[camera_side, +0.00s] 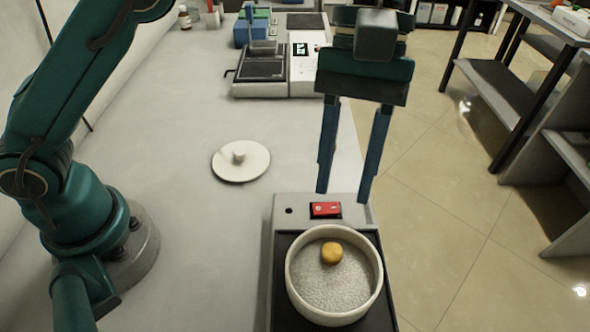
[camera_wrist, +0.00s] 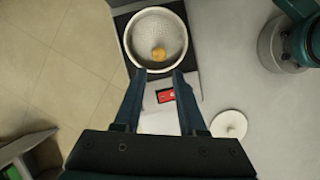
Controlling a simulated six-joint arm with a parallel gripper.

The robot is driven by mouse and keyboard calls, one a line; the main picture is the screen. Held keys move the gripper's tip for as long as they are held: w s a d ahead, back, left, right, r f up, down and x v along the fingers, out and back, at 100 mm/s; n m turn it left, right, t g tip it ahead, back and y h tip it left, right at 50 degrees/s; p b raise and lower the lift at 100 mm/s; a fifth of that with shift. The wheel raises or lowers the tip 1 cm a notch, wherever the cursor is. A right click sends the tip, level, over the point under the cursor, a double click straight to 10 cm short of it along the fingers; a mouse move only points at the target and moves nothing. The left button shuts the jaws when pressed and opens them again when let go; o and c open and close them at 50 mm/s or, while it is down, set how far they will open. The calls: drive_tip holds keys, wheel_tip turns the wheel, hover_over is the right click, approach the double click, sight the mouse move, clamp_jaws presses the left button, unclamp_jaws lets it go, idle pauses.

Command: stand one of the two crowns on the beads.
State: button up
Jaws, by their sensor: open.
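A round pale bowl (camera_side: 291,283) holds a bed of grey beads (camera_side: 335,290). A small yellow-orange crown (camera_side: 331,253) rests on the beads, toward the back of the bowl; whether it is upright or tilted is hard to tell. It also shows in the wrist view (camera_wrist: 159,54). A small white piece, seemingly the other crown (camera_side: 239,154), stands on a round white plate (camera_side: 228,173) on the bench to the left. My gripper (camera_side: 344,192) is open and empty, above and behind the bowl, its fingers pointing down. In the wrist view, its fingertips (camera_wrist: 160,73) appear just short of the bowl.
The bowl sits on the black top of a device with a red switch (camera_side: 326,210), near the bench's right edge. A balance-like device (camera_side: 262,68), a blue box (camera_side: 252,30) and a bottle (camera_side: 184,18) stand farther back. The bench around the plate is clear.

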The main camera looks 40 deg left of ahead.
drive_tip(key=s+a+r+m+t, duration=0.2)
drive_tip(key=a+t, duration=0.1)
drive_tip(key=a, duration=0.5)
drive_tip(key=s+a+r+m+t, duration=0.1)
drive_tip(key=s+a+r+t, duration=0.1)
drive_tip(key=a+t, duration=0.35)
drive_tip(key=s+a+f+m+y, duration=0.2)
drive_tip(key=s+a+f, duration=0.1)
drive_tip(key=a, duration=0.3)
drive_tip(key=shift+s+a+f+t, duration=0.15)
drive_tip(key=shift+s+f+t, duration=0.25)
drive_tip(key=shift+s, duration=0.1)
